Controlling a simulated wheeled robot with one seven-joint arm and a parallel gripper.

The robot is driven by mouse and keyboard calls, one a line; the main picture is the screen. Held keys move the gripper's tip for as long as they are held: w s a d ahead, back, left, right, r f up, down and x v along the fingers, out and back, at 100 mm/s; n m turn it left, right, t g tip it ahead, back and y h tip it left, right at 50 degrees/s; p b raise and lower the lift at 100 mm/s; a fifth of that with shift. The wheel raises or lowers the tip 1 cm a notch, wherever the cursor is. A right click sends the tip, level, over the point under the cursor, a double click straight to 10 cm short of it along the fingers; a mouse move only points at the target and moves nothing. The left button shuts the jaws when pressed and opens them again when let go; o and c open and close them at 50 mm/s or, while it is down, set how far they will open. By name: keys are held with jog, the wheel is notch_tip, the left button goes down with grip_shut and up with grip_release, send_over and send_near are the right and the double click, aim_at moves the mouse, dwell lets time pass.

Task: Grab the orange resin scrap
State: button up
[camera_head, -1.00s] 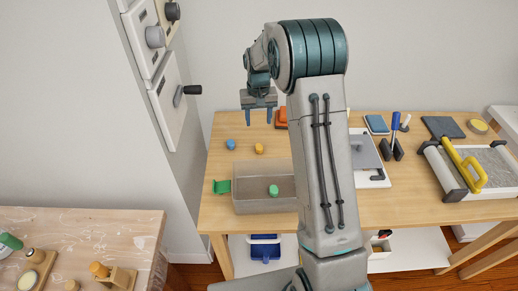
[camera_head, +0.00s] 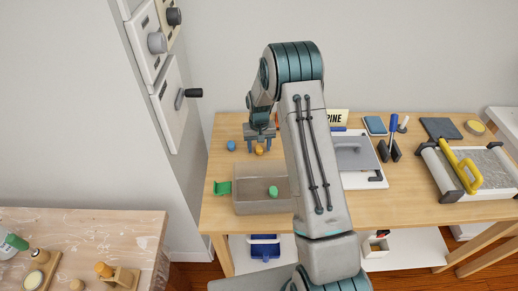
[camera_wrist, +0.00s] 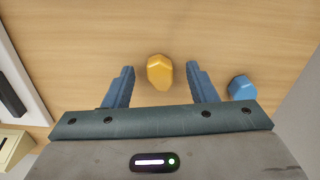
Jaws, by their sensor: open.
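The orange resin scrap (camera_head: 259,151) is a small yellow-orange faceted lump on the wooden table, behind the grey bin. In the wrist view the scrap (camera_wrist: 160,72) lies between the two finger lines, a little beyond the fingertips' middle. My gripper (camera_head: 260,148) points down just above it and is open. In the wrist view my gripper (camera_wrist: 159,72) has one blue-grey finger on each side of the scrap, with clear gaps. I cannot tell the exact height left between fingertips and table.
A blue scrap (camera_head: 231,145) lies to the left; it also shows beside the right finger in the wrist view (camera_wrist: 242,88). The grey bin (camera_head: 250,208) in front holds a green scrap (camera_head: 273,191). A white board with a grey plate (camera_head: 355,153) stands right of my arm.

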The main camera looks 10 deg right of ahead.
jog(key=c, duration=1.1)
jog(key=shift+o, duration=0.2)
